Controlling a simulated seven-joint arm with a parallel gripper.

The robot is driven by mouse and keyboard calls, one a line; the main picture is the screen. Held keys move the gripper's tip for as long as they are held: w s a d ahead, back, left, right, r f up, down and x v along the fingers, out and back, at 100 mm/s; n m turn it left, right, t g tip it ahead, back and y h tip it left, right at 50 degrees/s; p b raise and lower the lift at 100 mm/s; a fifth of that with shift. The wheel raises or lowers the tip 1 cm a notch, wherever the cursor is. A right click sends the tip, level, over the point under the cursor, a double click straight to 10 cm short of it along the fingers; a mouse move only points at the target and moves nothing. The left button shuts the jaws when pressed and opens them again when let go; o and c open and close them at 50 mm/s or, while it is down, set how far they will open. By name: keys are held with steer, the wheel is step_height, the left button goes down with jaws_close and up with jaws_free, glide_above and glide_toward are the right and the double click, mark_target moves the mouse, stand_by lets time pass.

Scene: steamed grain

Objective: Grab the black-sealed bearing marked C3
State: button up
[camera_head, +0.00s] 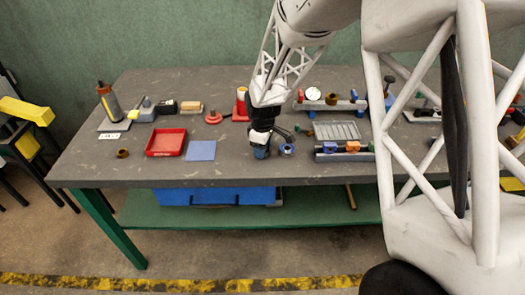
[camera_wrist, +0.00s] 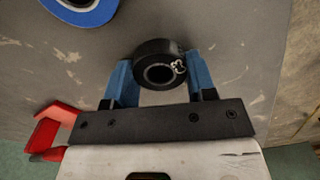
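My gripper (camera_head: 262,152) is low over the front middle of the table, beside a blue ring-shaped bearing (camera_head: 287,149). In the wrist view, a black bearing (camera_wrist: 148,50) fills the space between the two blue fingers of my gripper (camera_wrist: 160,78). The blue-rimmed bearing (camera_wrist: 98,15) lies apart at the upper left. In the head view, my gripper hides the black bearing. Whether it touches the table is unclear.
A red tray (camera_head: 166,142) and a blue mat (camera_head: 201,150) lie to the left. A brown ring (camera_head: 123,153) lies farther left. A grey ribbed tray (camera_head: 337,131) and a rack with blue and orange parts (camera_head: 344,149) stand close on the right. The table's front edge is near.

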steer(key=shift+c, duration=1.2)
steer(key=shift+r, duration=0.75)
step_height(320, 180, up, 2)
steer(key=shift+r, duration=0.1)
steer(key=s+d, duration=0.2)
steer(key=s, duration=0.5)
steer(key=s+d+r, duration=0.1)
steer(key=s, duration=0.7)
steer(key=shift+s+d+r, duration=0.15)
steer(key=shift+s+d, duration=0.15)
steer(key=shift+d, duration=0.05)
